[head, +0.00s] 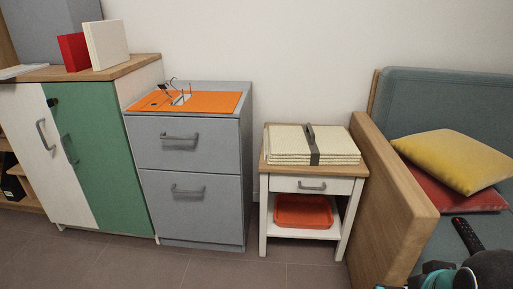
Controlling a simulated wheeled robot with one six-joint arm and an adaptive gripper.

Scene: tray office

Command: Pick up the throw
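The throw appears to be the cream folded stack (290,145) on top of the small side table (264,168). It lies flat in several layers. A dark grey strap (312,146) runs across its middle, with a raised loop at the back. Nothing is touching the throw except the table under it. Only dark and teal parts of my arm show in the bottom right corner, well to the right of the throw and nearer the camera.
A grey drawer cabinet (190,208) stands left. An orange tray (303,211) sits on the table's lower shelf. The floor in front is clear.

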